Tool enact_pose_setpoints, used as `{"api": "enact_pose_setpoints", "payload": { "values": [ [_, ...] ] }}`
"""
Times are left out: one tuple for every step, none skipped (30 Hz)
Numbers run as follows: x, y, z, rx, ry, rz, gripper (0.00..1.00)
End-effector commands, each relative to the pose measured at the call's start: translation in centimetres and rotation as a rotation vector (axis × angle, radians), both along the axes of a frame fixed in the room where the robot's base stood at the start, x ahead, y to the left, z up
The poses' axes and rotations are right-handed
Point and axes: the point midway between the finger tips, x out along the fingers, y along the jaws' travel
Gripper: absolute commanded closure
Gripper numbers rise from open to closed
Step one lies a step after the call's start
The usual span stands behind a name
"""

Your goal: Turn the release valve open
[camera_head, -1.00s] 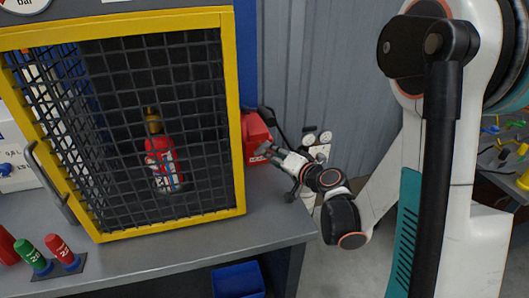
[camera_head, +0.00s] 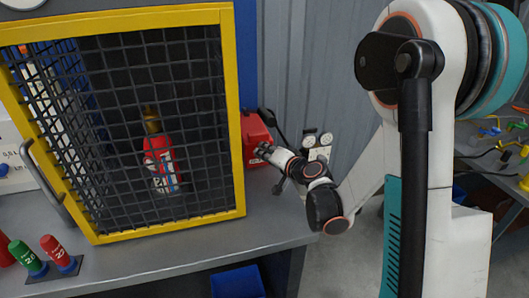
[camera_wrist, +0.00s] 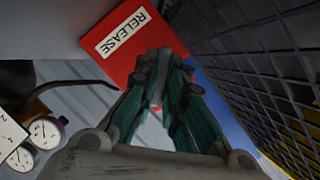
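The red release box (camera_head: 256,138) stands on the bench just right of the yellow-framed cage. In the wrist view its red face (camera_wrist: 150,25) carries a white RELEASE label (camera_wrist: 122,32). My gripper (camera_head: 262,150) is right at the front of this box. In the wrist view my gripper's two teal-padded fingers (camera_wrist: 161,66) converge close together over the lower part of the red face. A narrow grey piece (camera_wrist: 158,88) shows between them; I cannot tell whether it is the valve handle or whether the fingers touch it. The fingers hide the rest of the valve.
The mesh cage (camera_head: 235,110) with a red extinguisher (camera_head: 160,162) inside stands close to the left of my gripper. Dial gauges (camera_head: 318,138) are to its right, with a dark hose nearby. Coloured cylinders (camera_head: 60,252) stand on the bench (camera_head: 190,250) at front left.

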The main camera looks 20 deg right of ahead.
Motion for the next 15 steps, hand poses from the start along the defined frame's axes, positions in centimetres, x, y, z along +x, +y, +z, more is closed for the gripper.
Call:
{"api": "enact_pose_setpoints", "payload": {
  "values": [
    [-0.02,-0.02,-0.01,0.0,0.0,0.0,1.0],
    [-0.02,-0.01,-0.02,0.0,0.0,0.0,1.0],
    [-0.02,0.0,0.0,-0.002,0.0,0.0,1.0],
    [-0.02,0.01,0.01,-0.008,0.0,0.0,1.0],
    [-0.03,0.02,0.03,-0.017,0.0,0.0,1.0],
    [-0.05,0.04,0.06,-0.039,0.0,0.0,1.0],
    [-0.06,0.06,0.1,-0.059,0.0,0.0,1.0],
    [-0.08,0.09,0.12,-0.085,0.001,0.0,1.0],
    [-0.07,0.14,0.14,-0.122,0.001,0.001,1.0],
    [-0.06,0.17,0.16,-0.151,0.001,0.002,1.0],
    [-0.05,0.19,0.17,-0.179,0.001,0.002,1.0],
    [-0.04,0.19,0.17,-0.215,0.001,0.002,1.0],
    [-0.05,0.19,0.16,-0.24,0.001,0.002,1.0],
    [-0.07,0.19,0.15,-0.262,0.001,0.002,1.0],
    [-0.08,0.19,0.14,-0.287,0.001,0.001,1.0]
  ]
}}
